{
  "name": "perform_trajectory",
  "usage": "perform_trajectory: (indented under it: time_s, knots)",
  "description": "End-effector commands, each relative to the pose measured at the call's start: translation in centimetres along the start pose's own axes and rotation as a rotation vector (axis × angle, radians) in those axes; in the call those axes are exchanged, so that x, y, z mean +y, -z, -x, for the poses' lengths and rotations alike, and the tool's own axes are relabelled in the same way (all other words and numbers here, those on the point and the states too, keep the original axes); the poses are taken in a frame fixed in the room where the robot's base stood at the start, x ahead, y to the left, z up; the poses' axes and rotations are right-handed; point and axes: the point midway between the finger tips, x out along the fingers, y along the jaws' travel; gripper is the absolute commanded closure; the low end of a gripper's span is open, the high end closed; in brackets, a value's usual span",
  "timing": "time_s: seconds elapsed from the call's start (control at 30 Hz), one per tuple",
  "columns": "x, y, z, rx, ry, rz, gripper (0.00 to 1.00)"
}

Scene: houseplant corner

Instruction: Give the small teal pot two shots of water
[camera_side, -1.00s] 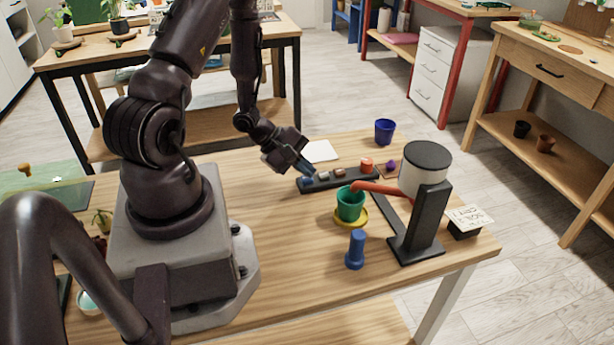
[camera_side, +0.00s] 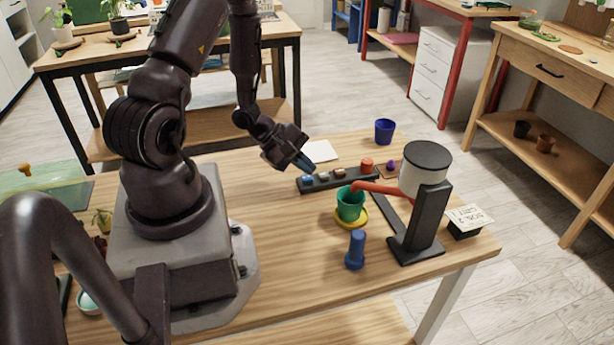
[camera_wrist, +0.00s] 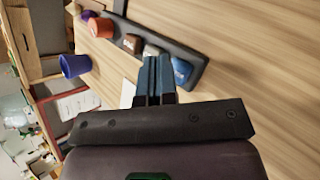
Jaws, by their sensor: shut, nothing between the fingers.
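The small teal pot (camera_side: 350,207) stands upright on a yellow saucer (camera_side: 357,223), below the end of an orange-red spout (camera_side: 378,187). The spout comes from a white tank with a dark lid (camera_side: 412,180) on a black stand. Beside it lies a black strip (camera_side: 345,184) with a row of buttons: blue (camera_side: 307,180), grey-white (camera_side: 323,176) and brown (camera_side: 339,172). They also show in the wrist view: blue (camera_wrist: 181,70), grey-white (camera_wrist: 152,50), brown (camera_wrist: 131,42). My gripper (camera_side: 308,165) is shut and empty, a little above the strip's blue end. The pot's inside is not clear.
An orange-red piece (camera_side: 367,164) and a purple one (camera_side: 391,165) are near the strip's far end. A dark blue cup (camera_side: 384,132), a white sheet (camera_side: 318,151), a blue upright object (camera_side: 355,251) and a lettered card (camera_side: 470,217) stand around.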

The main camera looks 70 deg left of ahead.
Motion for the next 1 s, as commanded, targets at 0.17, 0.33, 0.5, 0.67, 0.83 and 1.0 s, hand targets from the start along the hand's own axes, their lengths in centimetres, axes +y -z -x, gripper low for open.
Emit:
perform_trajectory:
  time_s: [0.17, 0.33, 0.5, 0.67, 0.83, 1.0]
  knots:
    - [0.2, -0.3, 0.4, 0.0, 0.0, 0.002, 1.0]
    - [0.2, -0.3, 0.4, 0.0, 0.0, 0.002, 1.0]
    - [0.6, -0.6, 0.8, 0.001, -0.002, -0.001, 1.0]
    - [1.4, -1.3, 1.9, 0.002, -0.003, -0.002, 1.0]
    - [2.3, -2.2, 3.1, 0.0, -0.002, -0.003, 1.0]
    - [2.8, -2.8, 3.8, -0.001, 0.0, -0.001, 1.0]
